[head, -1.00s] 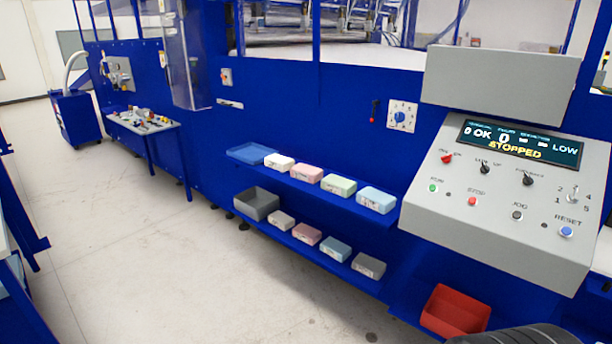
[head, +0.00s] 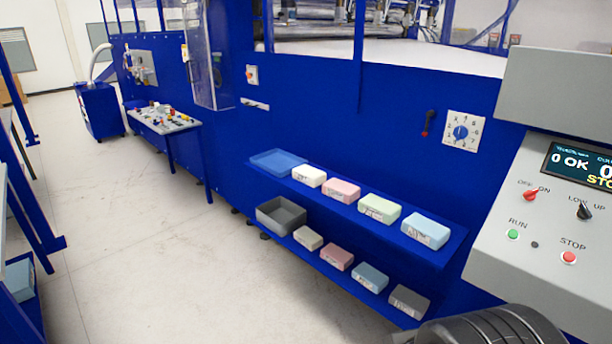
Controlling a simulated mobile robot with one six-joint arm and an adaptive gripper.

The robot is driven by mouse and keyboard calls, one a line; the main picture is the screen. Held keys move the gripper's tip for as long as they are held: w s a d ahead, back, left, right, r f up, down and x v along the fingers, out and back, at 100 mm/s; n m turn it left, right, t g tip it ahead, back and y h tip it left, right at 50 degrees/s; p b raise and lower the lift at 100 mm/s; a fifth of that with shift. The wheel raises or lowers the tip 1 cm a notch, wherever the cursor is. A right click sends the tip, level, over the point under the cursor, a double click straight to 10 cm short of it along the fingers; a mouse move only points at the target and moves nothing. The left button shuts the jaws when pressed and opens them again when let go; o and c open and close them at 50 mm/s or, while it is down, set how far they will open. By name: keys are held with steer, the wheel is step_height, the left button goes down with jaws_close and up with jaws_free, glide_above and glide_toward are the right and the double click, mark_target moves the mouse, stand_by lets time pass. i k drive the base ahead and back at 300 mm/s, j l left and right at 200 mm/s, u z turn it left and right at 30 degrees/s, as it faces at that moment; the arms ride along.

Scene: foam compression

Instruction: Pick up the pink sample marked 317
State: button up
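Two pink foam blocks show in the head view. One pink block (head: 341,190) lies on the upper blue shelf, between a white block and a green block. The other pink block (head: 336,257) lies on the lower shelf, between a beige block and a blue-grey block. Both carry small dark marks on their front faces, too small to read, so I cannot tell which is 317. My gripper is not in view. A dark rounded part at the bottom right edge looks like part of my own arm.
The upper shelf (head: 445,255) also holds a blue tray (head: 277,163), white (head: 309,176), green (head: 379,208) and light blue (head: 425,231) blocks. A grey bin (head: 281,216) stands on the lower shelf. A control panel (head: 540,245) juts out at right.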

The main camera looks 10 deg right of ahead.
mark_target(342, 191)
steer(key=i+j, duration=0.2)
steer(key=i, duration=0.5)
steer(key=i+j+u, duration=0.1)
steer(key=i, duration=0.6)
steer(key=i+j, duration=0.25)
steer(key=i, duration=0.45)
steer(key=i+z, duration=0.25)
steer(key=z, duration=0.25)
steer(key=i+j+z, duration=0.2)
steer(key=z, duration=0.3)
steer(key=i+j+z, duration=0.2)
steer(key=z, duration=0.3)
steer(key=i+j+z, duration=0.15)
steer(key=j+z, duration=0.15)
steer(key=z, duration=0.2)
steer(key=i+j+z, duration=0.1)
steer(key=j+z, duration=0.25)
steer(key=z, duration=0.15)
